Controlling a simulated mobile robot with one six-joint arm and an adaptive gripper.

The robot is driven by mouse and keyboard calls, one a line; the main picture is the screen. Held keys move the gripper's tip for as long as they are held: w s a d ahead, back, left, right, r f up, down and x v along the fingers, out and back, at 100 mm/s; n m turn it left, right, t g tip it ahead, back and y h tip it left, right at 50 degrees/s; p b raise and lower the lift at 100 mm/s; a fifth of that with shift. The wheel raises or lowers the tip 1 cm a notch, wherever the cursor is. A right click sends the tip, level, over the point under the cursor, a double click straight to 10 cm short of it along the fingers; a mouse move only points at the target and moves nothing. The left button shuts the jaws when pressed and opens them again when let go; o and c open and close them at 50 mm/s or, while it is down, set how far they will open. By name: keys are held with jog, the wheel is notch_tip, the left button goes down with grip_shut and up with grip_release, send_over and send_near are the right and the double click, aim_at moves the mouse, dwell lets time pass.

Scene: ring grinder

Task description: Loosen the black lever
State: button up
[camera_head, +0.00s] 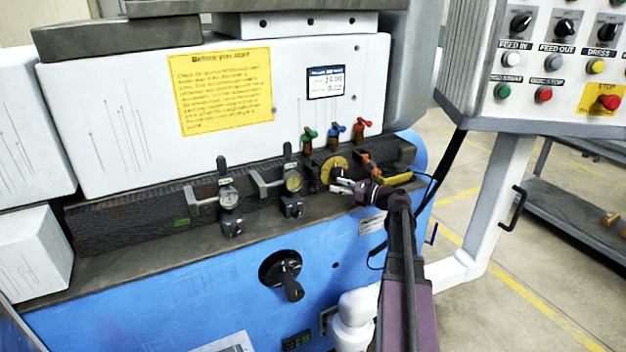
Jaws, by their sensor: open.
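My gripper (343,184) is open and points left, in front of the machine's dark bed near a round brass-coloured part (334,168). I cannot tell whether it touches that part. Several black parts look like levers. A large black handle (288,282) hangs tilted from a round black hub on the blue front panel, below and left of my gripper. Two small upright black levers stand on top of the dial gauge clamps, one at the left gauge (222,165) and one at the middle gauge (287,150). My gripper is to the right of both and apart from them.
Green (308,134), blue (335,130) and red (362,126) handled valves stand just above my gripper. An orange-and-yellow part (372,165) with a dark cable lies close behind it. A control panel (550,100) on a white post (497,205) stands at right.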

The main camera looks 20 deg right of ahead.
aim_at(314, 187)
jog(key=shift+x, duration=4.35)
grip_shut()
jog(key=shift+a, duration=0.1)
